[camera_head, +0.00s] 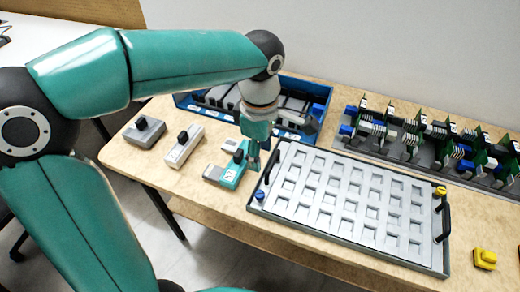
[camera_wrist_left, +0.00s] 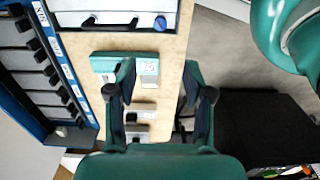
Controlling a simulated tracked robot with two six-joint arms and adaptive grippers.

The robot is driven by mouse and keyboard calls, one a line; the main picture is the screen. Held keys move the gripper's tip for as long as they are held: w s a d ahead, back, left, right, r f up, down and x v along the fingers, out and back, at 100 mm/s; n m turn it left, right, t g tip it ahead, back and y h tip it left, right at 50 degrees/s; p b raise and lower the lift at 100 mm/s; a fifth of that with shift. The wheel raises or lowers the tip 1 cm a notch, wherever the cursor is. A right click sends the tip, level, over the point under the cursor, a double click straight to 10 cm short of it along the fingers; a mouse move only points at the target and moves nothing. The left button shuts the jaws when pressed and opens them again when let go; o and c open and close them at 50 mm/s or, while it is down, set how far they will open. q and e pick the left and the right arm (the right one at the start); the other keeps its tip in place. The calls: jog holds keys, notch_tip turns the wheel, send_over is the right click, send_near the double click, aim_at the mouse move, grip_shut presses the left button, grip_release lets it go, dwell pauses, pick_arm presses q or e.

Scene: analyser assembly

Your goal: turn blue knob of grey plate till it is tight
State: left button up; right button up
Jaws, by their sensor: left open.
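The grey plate (camera_head: 351,252) is a framed tray with rows of square pockets, lying on the wooden table; its edge also shows at the top of the left wrist view (camera_wrist_left: 112,5). The blue knob (camera_head: 259,195) is at its left front corner and shows in the left wrist view (camera_wrist_left: 160,23). My left gripper (camera_head: 257,158) points down near the plate's left edge. In the left wrist view its fingers (camera_wrist_left: 158,92) are spread and empty, with the knob beyond their tips. Nothing touches the knob. My right gripper is out of sight.
A teal module (camera_head: 232,172) stands close by my left gripper. White (camera_head: 184,147) and grey (camera_head: 144,133) modules stand further left. A blue crate (camera_head: 318,92) is behind, and a rack of circuit boards (camera_head: 430,155) is at back right. A yellow knob (camera_head: 440,191) and black handles are on the plate.

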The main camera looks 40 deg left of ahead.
pick_arm(q)
jog(key=w+d+m+g+y+p, duration=0.1)
jog(key=w+m+p, duration=0.15)
jog(key=m, duration=1.15)
jog(key=w+d+m+g+y+p, duration=0.1)
jog(key=w+m+g+y+p, duration=0.15)
jog(key=m, duration=1.25)
jog(key=p, duration=0.3)
send_near(260, 194)
jog(key=x, duration=0.9)
